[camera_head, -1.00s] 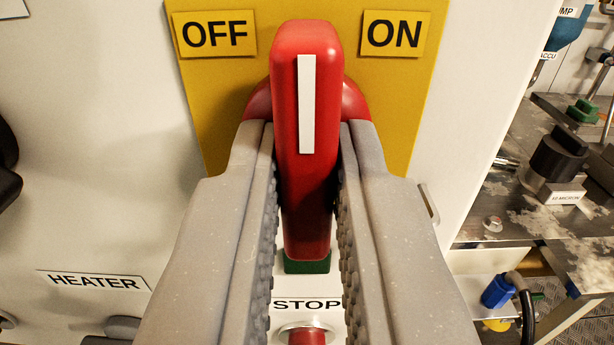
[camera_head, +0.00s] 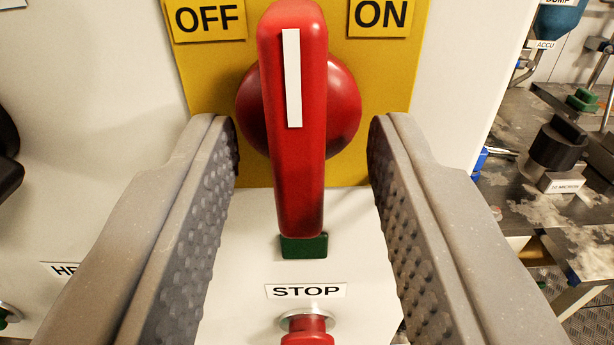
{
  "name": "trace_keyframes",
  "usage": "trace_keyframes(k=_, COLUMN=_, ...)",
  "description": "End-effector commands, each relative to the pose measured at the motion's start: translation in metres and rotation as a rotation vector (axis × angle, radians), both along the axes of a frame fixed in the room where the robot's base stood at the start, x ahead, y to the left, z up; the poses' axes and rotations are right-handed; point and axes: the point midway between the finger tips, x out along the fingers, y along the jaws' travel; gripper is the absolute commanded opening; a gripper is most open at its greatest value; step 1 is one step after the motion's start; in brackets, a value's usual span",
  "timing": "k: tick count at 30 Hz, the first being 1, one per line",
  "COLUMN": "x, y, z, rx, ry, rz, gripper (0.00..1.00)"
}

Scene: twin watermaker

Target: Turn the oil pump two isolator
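The red isolator handle (camera_head: 294,170) stands nearly upright on its round red base (camera_head: 343,105), with its white stripe pointing up between the OFF label (camera_head: 207,17) and the ON label (camera_head: 380,14). Its top leans slightly to the left, toward OFF. The base sits on a yellow plate (camera_head: 222,88). My gripper (camera_head: 302,135) is open, with one finger on each side of the handle. There is a clear gap between each finger and the handle.
Below the handle are a green block (camera_head: 304,247), a STOP label (camera_head: 306,291) and a red stop button (camera_head: 307,335). A partly hidden label (camera_head: 62,270) is at lower left. A metal bench with a black fitting (camera_head: 556,147) is at right.

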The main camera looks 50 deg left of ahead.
Motion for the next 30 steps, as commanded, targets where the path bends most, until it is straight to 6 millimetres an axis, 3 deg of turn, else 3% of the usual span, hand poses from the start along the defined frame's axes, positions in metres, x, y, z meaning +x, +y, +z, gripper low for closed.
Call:
trace_keyframes(k=20, x=-0.066, y=-0.081, z=-0.001, rx=-0.003, ry=0.0, rz=-0.003, gripper=0.35)
trace_keyframes(k=30, x=-0.071, y=-0.089, z=-0.005, rx=0.004, ry=0.007, rz=-0.01, gripper=0.35)
